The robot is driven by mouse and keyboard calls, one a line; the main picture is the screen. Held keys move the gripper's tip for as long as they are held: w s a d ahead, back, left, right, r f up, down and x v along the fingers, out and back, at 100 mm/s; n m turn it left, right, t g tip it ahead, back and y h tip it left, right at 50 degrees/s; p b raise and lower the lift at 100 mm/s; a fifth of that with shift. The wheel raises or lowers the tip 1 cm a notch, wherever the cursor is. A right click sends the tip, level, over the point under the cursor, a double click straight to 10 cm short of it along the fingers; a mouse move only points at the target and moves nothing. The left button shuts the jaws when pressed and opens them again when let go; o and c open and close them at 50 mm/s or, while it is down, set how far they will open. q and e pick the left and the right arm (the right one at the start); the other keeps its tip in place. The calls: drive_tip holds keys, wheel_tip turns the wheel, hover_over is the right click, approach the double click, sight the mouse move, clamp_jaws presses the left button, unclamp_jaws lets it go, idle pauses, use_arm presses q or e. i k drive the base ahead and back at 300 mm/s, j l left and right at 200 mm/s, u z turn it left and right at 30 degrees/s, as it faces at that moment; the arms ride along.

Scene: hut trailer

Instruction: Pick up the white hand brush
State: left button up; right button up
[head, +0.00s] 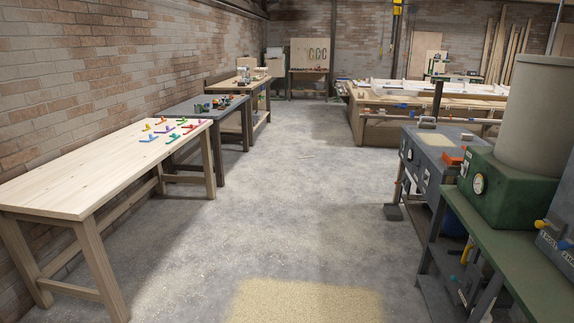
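I cannot make out a white hand brush in the head view. Several small coloured items (172,130) in yellow, red, blue, green and purple lie at the far end of the light wooden table (85,172) on the left. They are too small to identify surely. Small mixed items (218,103) lie on the grey table (196,110) behind it, also too small to tell apart. Neither of my grippers is in view.
A wide concrete floor aisle (290,185) runs clear down the middle. A sandy patch (305,302) lies in front. Machines, including a green one (500,195) on a green bench (505,255), line the right. A large wooden workbench (385,128) stands farther back.

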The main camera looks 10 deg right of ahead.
sight(429, 126)
drive_tip(key=i+l+z, duration=0.1)
drive_tip(key=i+z, duration=0.15)
drive_tip(key=i, duration=0.65)
drive_tip(key=i+j+z, duration=0.1)
drive_tip(key=i+z, duration=0.2)
drive_tip(key=i, duration=0.6)
drive_tip(key=i+z, duration=0.15)
drive_tip(key=i, duration=0.5)
drive_tip(key=i+z, duration=0.15)
drive_tip(key=i, duration=0.55)
drive_tip(key=i+j+z, duration=0.15)
drive_tip(key=i, duration=2.35)
drive_tip(key=u, duration=0.05)
